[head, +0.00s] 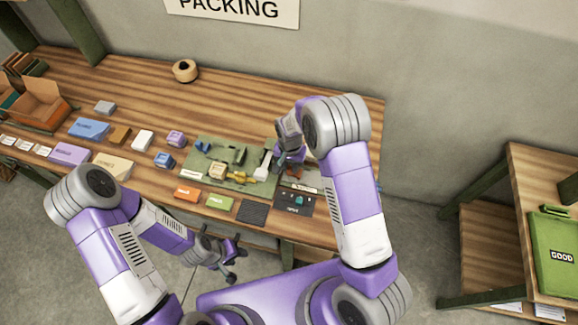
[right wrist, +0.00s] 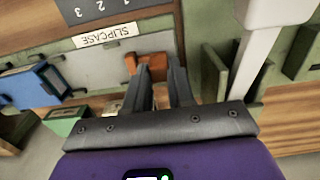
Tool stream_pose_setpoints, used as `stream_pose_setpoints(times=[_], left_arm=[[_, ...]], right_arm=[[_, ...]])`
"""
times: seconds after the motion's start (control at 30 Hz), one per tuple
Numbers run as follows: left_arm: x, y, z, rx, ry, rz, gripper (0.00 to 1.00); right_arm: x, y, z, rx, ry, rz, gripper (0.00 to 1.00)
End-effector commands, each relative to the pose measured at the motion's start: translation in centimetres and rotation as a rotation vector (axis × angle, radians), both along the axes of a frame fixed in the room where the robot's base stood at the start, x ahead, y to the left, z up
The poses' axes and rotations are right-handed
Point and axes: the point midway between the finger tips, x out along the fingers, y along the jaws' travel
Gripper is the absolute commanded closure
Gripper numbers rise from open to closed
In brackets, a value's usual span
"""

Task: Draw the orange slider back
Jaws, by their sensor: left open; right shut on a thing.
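An orange slider (right wrist: 131,63) shows at the fingertips of my right gripper (right wrist: 160,68) in the right wrist view. The gripper is shut on it, with its two dark fingers partly covering it. In the head view my right gripper (head: 290,163) is low over the right end of the green board (head: 262,187), and my arm hides much of that spot. My left gripper (head: 233,259) is open and empty, in front of the table's near edge.
A strip labelled SLIPCASE (right wrist: 105,36) lies near the slider, and a white upright post (right wrist: 262,60) stands beside my right gripper. An orange block (head: 186,193), a green block (head: 220,203) and a dark ribbed pad (head: 253,212) lie along the near edge. The back of the table is mostly clear.

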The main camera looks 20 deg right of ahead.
Motion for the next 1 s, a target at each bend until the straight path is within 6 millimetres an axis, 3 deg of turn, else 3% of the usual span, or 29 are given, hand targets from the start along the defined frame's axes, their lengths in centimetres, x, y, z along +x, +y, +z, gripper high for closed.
stream_pose_setpoints(times=[0.13, 0.17, 0.3, 0.67, 1.0], left_arm=[[0.0, 0.0, 0.0, 0.000, 0.000, 0.000, 0.57], [0.0, 0.0, 0.0, 0.000, 0.000, 0.000, 0.57], [0.0, 0.0, 0.0, 0.000, 0.000, 0.000, 0.57], [0.0, 0.0, 0.0, 0.000, 0.000, 0.000, 0.57], [0.0, 0.0, 0.0, 0.000, 0.000, 0.000, 0.57]], right_arm=[[0.3, 0.5, 0.2, 0.006, -0.008, 0.001, 1.00], [0.3, 0.5, 0.2, 0.007, -0.008, 0.001, 0.72], [0.2, 0.5, 0.1, 0.005, -0.007, 0.003, 0.51], [0.2, 0.4, 0.7, 0.004, -0.006, 0.003, 0.51], [0.3, 0.5, 6.1, 0.004, -0.008, 0.004, 0.51]])
